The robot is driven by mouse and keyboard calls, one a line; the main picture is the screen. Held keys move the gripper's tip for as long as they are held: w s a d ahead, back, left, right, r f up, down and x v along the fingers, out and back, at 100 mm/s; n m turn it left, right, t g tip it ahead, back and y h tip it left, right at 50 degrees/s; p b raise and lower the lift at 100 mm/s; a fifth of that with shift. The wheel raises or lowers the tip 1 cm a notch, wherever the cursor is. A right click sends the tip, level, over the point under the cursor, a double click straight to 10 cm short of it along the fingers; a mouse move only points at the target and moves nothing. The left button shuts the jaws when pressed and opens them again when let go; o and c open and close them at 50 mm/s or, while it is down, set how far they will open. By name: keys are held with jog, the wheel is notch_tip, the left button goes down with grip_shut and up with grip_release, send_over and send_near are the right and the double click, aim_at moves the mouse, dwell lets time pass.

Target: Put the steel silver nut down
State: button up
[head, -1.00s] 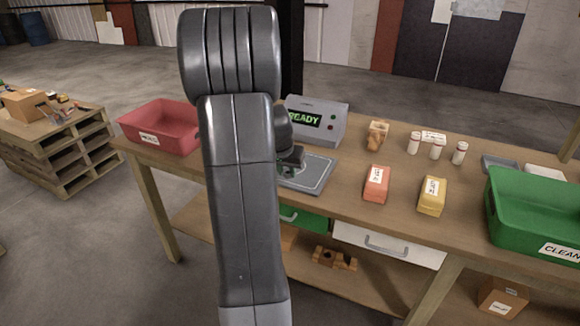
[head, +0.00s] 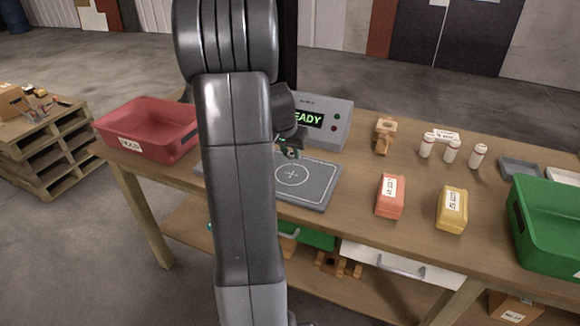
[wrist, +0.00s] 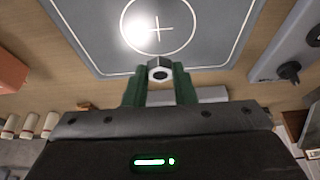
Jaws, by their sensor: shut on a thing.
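The steel silver nut (wrist: 159,71) is held between the green fingertips of my gripper (wrist: 160,84) in the wrist view, its hole facing the camera. My gripper is shut on it. In the head view my gripper (head: 290,150) shows small at the back edge of the grey detector plate (head: 318,186), partly hidden by my arm. The plate, with its white circle and cross, also shows in the wrist view (wrist: 206,50). The nut appears above the table, near the plate's edge; its exact height is unclear.
The detector box (head: 338,124) reading READY stands behind the plate. A red bin (head: 150,112) is at the left, a green bin (head: 545,225) at the right. An orange block (head: 390,197), a yellow block (head: 452,210) and white bottles (head: 452,150) stand between. The plate's visible surface is clear.

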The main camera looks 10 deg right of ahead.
aim_at(292, 173)
jog(key=shift+f, duration=3.1)
jog(key=shift+f, duration=0.15)
jog(key=o, duration=1)
jog(key=shift+c, duration=0.2)
jog(key=shift+r, duration=0.35)
jog(key=v, duration=1.1)
jog(key=shift+s+r, duration=0.15)
jog(key=shift+r, duration=0.2)
jog(key=shift+o, duration=0.4)
jog(key=shift+a, duration=0.1)
